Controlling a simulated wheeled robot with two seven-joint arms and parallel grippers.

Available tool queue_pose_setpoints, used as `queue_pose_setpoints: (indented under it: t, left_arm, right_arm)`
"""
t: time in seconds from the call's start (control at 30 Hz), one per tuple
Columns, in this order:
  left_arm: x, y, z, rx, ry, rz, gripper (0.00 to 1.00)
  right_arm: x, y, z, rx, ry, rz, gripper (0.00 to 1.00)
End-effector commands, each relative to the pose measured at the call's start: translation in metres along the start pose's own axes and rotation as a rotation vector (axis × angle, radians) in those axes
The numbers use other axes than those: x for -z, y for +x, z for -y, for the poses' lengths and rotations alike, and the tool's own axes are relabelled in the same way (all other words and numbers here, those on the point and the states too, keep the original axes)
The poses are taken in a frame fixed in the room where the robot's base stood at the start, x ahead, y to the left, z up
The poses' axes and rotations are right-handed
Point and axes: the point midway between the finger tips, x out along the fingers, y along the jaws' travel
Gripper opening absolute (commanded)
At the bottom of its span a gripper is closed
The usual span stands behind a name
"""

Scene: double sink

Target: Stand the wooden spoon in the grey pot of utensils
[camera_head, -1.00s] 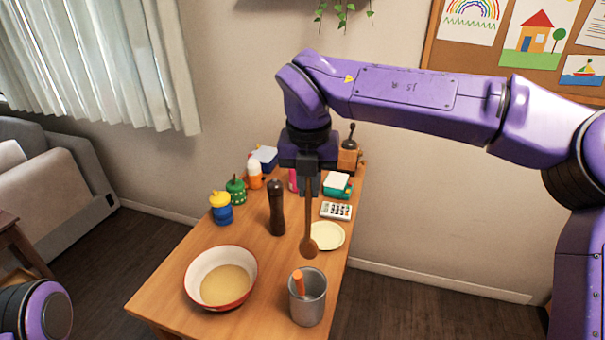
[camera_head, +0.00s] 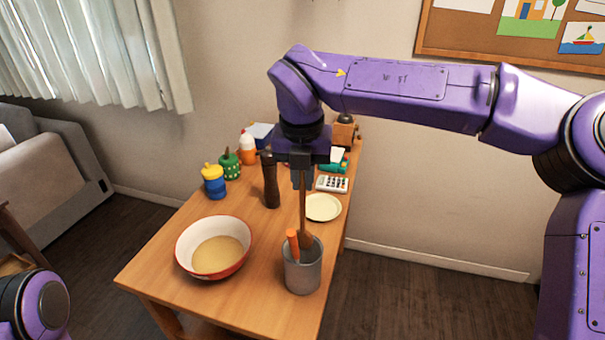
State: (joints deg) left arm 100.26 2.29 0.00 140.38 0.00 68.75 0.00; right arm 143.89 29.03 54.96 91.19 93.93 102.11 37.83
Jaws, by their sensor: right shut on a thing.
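The wooden spoon (camera_head: 303,212) hangs upright, bowl end down, from my right gripper (camera_head: 302,182), which is shut on its handle. The spoon's bowl is at the mouth of the grey pot (camera_head: 303,275), overlapping its rim; I cannot tell how deep it reaches or whether it touches the pot. The pot stands near the front right of the table and holds an orange-handled utensil (camera_head: 293,244). My left gripper is not in view; only part of my left arm shows at the lower left.
A red-rimmed bowl (camera_head: 240,264) stands left of the pot. A dark pepper mill (camera_head: 271,182), a cream plate (camera_head: 323,208) and a calculator (camera_head: 332,184) are behind it. Bare table lies between bowl and pot.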

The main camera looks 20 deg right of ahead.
Motion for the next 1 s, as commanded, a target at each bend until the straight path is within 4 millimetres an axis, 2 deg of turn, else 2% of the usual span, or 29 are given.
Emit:
queue_pose_setpoints:
  t: [0.03, 0.6, 0.97, 1.0]
  left_arm:
    - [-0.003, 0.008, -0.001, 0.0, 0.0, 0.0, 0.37]
    - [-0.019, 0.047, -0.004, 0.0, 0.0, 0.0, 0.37]
    - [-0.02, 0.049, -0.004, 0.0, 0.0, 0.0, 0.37]
    - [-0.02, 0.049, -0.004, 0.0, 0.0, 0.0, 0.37]
  right_arm:
    - [0.002, 0.009, 0.0, 0.0, 0.0, 0.0, 0.0]
    - [0.011, 0.06, 0.0, 0.0, 0.0, 0.0, 0.0]
    - [0.011, 0.063, 0.0, 0.0, 0.0, 0.0, 0.0]
    - [0.011, 0.063, 0.0, 0.0, 0.0, 0.0, 0.24]
